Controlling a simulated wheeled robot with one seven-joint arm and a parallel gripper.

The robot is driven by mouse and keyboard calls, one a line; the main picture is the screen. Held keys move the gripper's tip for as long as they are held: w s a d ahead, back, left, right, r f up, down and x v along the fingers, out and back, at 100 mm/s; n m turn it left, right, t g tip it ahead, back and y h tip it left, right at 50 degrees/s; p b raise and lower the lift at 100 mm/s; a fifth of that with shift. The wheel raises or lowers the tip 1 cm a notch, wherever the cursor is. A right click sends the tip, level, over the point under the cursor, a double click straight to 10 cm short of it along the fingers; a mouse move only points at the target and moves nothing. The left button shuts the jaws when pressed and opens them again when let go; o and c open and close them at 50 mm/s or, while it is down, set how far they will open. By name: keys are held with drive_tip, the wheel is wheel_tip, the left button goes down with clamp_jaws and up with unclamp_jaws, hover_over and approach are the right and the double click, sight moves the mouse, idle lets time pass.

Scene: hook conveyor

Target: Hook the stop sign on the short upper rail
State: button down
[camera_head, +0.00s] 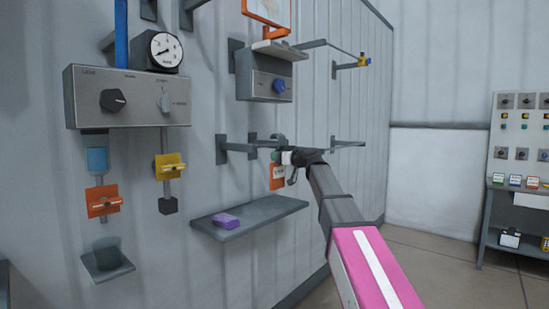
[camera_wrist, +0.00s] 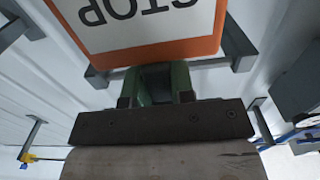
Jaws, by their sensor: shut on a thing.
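The stop sign (camera_wrist: 150,22), white with an orange border and the word STOP, fills the top of the wrist view, its text inverted. In the head view its orange and white plate (camera_head: 277,177) hangs beside my gripper (camera_head: 290,157), in front of the lower rail (camera_head: 312,145). My gripper (camera_wrist: 157,98) is shut on a green part at the sign's edge, which also shows between the fingers in the wrist view. The upper rail (camera_head: 343,50) is a thin bar on wall brackets, above and to the right of the sign. The sign's hook cannot be made out.
A shelf (camera_head: 250,218) with a purple block (camera_head: 225,221) is below the sign. A grey control box (camera_head: 265,85) with a blue knob is above. A yellow piece (camera_head: 363,60) sits at the upper rail's end. A larger panel (camera_head: 128,97) and gauge (camera_head: 160,51) are at left.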

drive_tip(key=v, duration=0.9)
drive_tip(key=shift+d, duration=0.2)
idle(0.6)
drive_tip(key=shift+s, duration=0.2)
idle(0.7)
